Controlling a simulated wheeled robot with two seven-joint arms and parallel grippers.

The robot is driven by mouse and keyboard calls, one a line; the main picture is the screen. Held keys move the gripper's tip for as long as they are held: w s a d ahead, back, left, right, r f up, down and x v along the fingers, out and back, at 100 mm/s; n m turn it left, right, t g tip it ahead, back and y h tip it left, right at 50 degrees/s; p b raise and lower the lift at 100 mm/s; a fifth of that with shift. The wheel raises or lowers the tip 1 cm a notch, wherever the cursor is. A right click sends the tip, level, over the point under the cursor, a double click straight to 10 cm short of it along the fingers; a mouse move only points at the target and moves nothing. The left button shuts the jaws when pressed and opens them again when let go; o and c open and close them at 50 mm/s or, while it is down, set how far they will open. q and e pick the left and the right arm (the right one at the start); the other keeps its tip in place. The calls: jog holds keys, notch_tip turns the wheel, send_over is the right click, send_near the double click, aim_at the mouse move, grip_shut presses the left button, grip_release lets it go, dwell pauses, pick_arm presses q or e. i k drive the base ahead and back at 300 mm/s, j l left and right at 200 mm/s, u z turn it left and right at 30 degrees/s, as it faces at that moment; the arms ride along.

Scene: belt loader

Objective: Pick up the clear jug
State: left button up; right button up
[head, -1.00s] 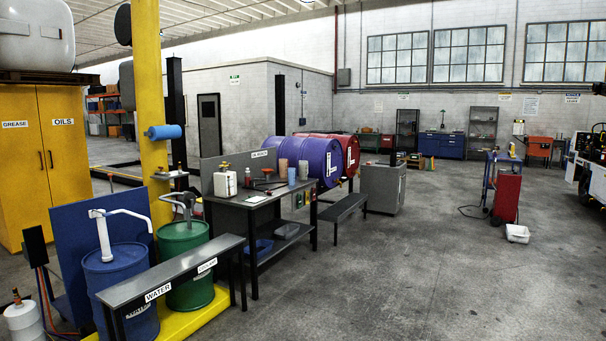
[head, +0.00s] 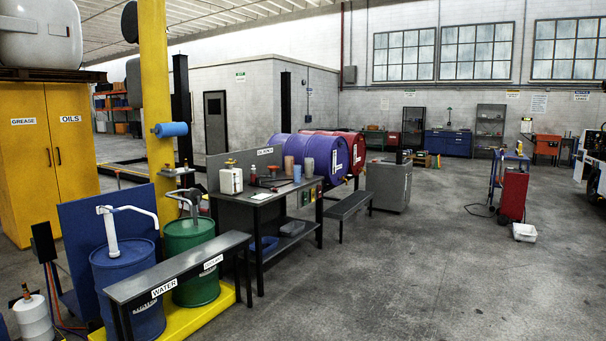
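I cannot make out a clear jug for certain. Farther right on the bench are a tan cup-like vessel (head: 289,164), another tan vessel (head: 309,166) and a blue one (head: 297,174). They are too small to tell whether any is clear. Neither of my grippers shows in the head view.
A low bench (head: 178,268) labelled WATER stands before a blue drum (head: 125,290) and a green drum (head: 192,240) with pumps. A purple drum (head: 311,151) lies behind the workbench. A grey cabinet (head: 388,186) stands beyond. Open floor lies at centre right.

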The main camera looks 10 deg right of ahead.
aim_at(309, 162)
jog(key=i+l+z, duration=0.3)
jog(key=i, duration=0.45)
jog(key=i+z, duration=0.35)
jog(key=i, duration=4.2)
jog(key=i+l+u, duration=0.15)
jog(key=i+u, duration=0.25)
jog(key=i+l+u, duration=0.4)
jog(key=i, duration=0.2)
jog(key=i+l+u, duration=0.4)
jog(key=i+j, duration=0.05)
